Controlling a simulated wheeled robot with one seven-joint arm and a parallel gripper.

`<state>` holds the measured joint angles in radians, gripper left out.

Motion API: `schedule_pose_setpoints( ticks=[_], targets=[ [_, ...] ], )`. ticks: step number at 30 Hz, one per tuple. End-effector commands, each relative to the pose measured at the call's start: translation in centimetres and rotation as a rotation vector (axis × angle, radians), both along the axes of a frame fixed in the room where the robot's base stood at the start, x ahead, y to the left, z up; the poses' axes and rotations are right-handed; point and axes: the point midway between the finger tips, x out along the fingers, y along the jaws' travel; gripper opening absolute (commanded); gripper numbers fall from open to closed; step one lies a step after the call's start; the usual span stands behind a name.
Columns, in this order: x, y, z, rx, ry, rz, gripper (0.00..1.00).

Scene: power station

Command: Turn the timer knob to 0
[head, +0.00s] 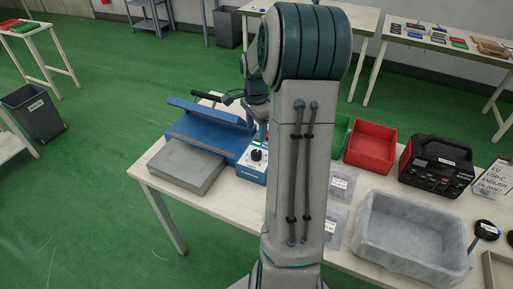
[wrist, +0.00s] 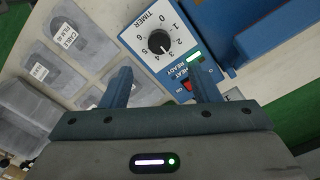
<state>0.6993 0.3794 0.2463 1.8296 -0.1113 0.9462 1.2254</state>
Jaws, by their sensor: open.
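The timer knob (wrist: 158,41) is a round black dial with a white mark on a white panel (wrist: 141,40). The mark appears to point toward the 3 or 4; the exact number is hard to read. The knob also shows in the head view (head: 257,154), on the front of the blue heat sealer (head: 203,136). My gripper (wrist: 163,72) is open and empty in the wrist view. Its fingers sit apart, below the knob in the picture, and do not touch it.
A green light and a red heat switch (wrist: 187,87) sit beside the dial. A grey block (head: 186,166) lies in front of the sealer. Labelled bags (wrist: 75,30), a red bin (head: 370,147), a grey tub (head: 411,235) and a black-red power unit (head: 436,165) share the table.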

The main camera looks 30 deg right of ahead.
Motion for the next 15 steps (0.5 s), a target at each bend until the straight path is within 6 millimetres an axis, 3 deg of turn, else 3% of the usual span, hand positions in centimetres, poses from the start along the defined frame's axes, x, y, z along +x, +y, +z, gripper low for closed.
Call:
schedule_pose_setpoints(
  ticks=[9, 15],
  targets=[
    [-0.1, 0.1, -6.7, 0.002, 0.003, 0.003, 0.56],
    [0.0, 0.1, -9.0, 0.001, 0.001, 0.003, 0.56]
  ],
)
